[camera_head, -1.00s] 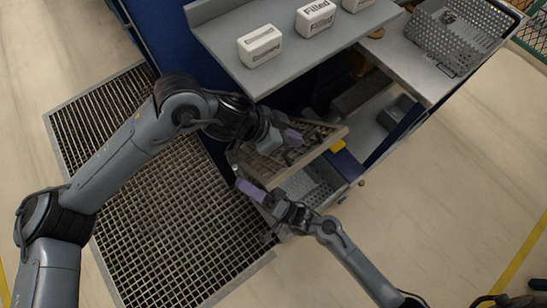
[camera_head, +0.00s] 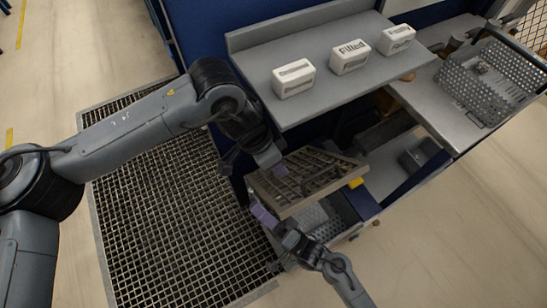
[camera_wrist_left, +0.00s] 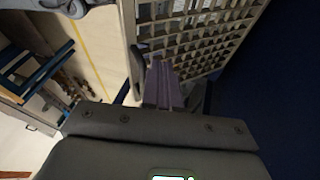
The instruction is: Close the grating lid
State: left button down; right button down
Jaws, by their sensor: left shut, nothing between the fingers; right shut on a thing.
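The grating lid (camera_head: 318,182), a framed metal lattice, is tilted above a perforated metal basket (camera_head: 325,222) at the front of the blue cabinet. My left gripper (camera_head: 280,171), with purple fingertips, is shut and empty at the lid's left, upper side. In the left wrist view its purple fingers (camera_wrist_left: 163,86) are together, close to the lattice of the lid (camera_wrist_left: 195,35); I cannot tell whether they touch it. My right gripper (camera_head: 264,215) is shut at the lid's lower left corner, apparently on its edge; the exact grip is hard to see.
A yellow part (camera_head: 356,183) sits by the lid's right corner. Another perforated basket (camera_head: 490,85) stands on the right counter. A floor grate (camera_head: 170,225) lies left of the cabinet.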

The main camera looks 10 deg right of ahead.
aim_at(296, 196)
pick_arm(q)
jog(key=x, duration=0.3)
jog(key=s+x, duration=0.1)
jog(key=x, duration=0.2)
jog(key=shift+s+f, duration=0.1)
jog(key=shift+s, duration=0.1)
jog(key=shift+s+d+f, duration=0.25)
jog(key=shift+s+f, duration=0.3)
